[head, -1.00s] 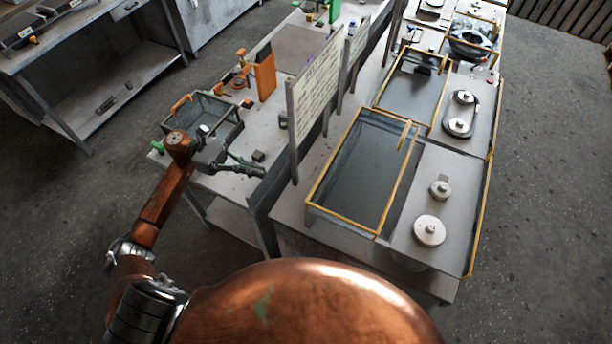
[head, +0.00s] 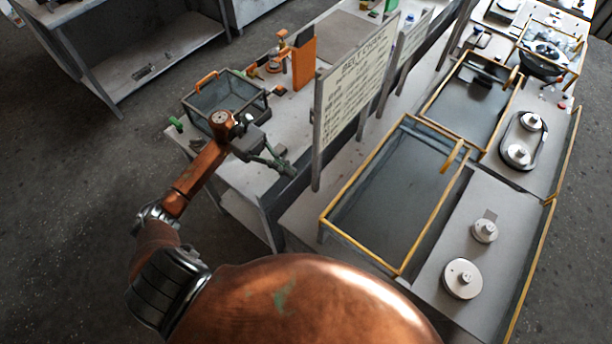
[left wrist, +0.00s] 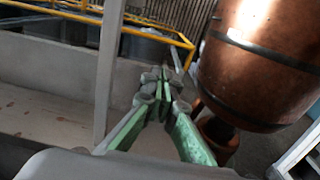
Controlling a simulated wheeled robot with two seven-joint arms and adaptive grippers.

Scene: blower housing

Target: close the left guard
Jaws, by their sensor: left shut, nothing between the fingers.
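A large yellow-framed clear guard (head: 400,190) lies on the right-hand bench, left of two exposed round pulleys (head: 485,231). Its raised yellow handle (head: 455,156) is near its far right corner. A second yellow-framed guard (head: 470,100) lies behind it. I cannot tell which of them is the left guard. My left gripper (head: 287,170) is by the edge of the left-hand bench, left of the sign and apart from both guards. It is shut and empty; its green fingers meet in the left wrist view (left wrist: 158,78). My right gripper is not in view.
An upright sign panel (head: 350,85) on posts stands between my left gripper and the guards. A clear bin with orange handles (head: 225,92) and an orange block (head: 304,62) are on the left bench. Open floor (head: 70,220) lies to the left.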

